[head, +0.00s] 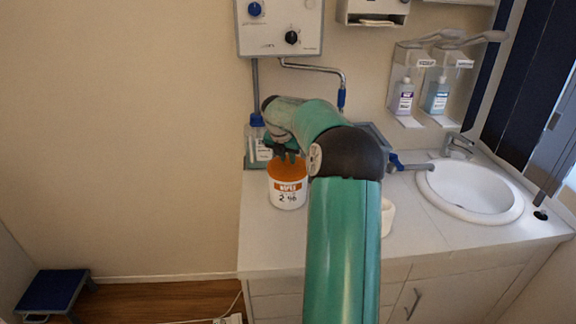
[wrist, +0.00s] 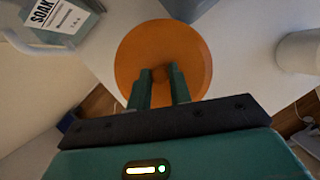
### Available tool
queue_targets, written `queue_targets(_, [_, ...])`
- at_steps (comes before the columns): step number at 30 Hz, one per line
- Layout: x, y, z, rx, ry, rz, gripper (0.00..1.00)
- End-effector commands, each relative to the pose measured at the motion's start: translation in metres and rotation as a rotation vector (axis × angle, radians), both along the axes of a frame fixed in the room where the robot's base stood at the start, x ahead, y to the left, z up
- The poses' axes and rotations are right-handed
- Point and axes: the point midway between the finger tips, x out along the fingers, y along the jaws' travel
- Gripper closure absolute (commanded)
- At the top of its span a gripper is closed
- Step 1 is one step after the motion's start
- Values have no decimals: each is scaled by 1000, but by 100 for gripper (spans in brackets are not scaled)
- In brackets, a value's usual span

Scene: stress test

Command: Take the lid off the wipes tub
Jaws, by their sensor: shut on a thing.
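The wipes tub (head: 288,195) is white with an orange and white label and stands upright on the counter near its left end. Its orange lid (head: 287,170) is on top of it; in the wrist view the round lid (wrist: 190,48) fills the upper middle. My gripper (head: 287,154) is above the tub, pointing down. In the wrist view my gripper (wrist: 160,80) has its two green fingers shut on a small knob at the middle of the lid. The tub's body is hidden under the lid in the wrist view.
A soak container (head: 258,147) stands close behind the tub, also in the wrist view (wrist: 62,20). A white cup-like object (head: 387,217) stands to the right, partly behind my arm. The sink (head: 470,190) is further right. Counter (head: 415,235) in front of it is clear.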

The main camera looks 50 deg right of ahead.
Motion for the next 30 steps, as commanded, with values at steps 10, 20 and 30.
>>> queue_targets(10, [0, 0, 11, -2, -1, -1, 100])
queue_targets(20, [6, 29, 67, -4, -3, 3, 100])
queue_targets(30, [17, 108, 117, -1, 0, 3, 100])
